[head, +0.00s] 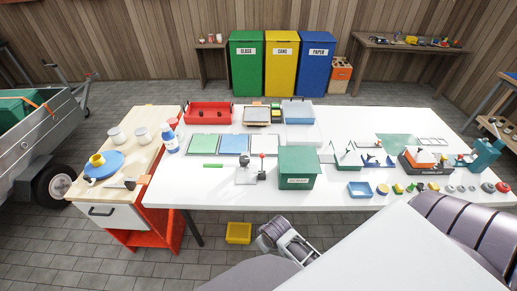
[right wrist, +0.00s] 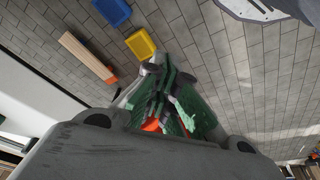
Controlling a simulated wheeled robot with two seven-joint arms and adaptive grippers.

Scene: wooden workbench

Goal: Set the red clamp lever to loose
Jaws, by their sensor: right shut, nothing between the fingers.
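A small grey fixture (head: 246,176) stands near the front edge of the white table, left of a green box. A thin upright lever with a red knob (head: 263,156) shows at its right side; I take this for the red clamp lever. Any loose or tight marking is too small to read. My right gripper (right wrist: 158,100) shows in the right wrist view, shut and empty, with the floor behind it. No gripper of mine is near the lever in the head view. My left gripper is not in view.
The green box (head: 298,167) stands close to the right of the lever. A green bar (head: 213,165) lies to its left. Coloured panels (head: 234,145) lie behind. A yellow bin (head: 238,233) is on the floor before the table. Small parts crowd the table's right side.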

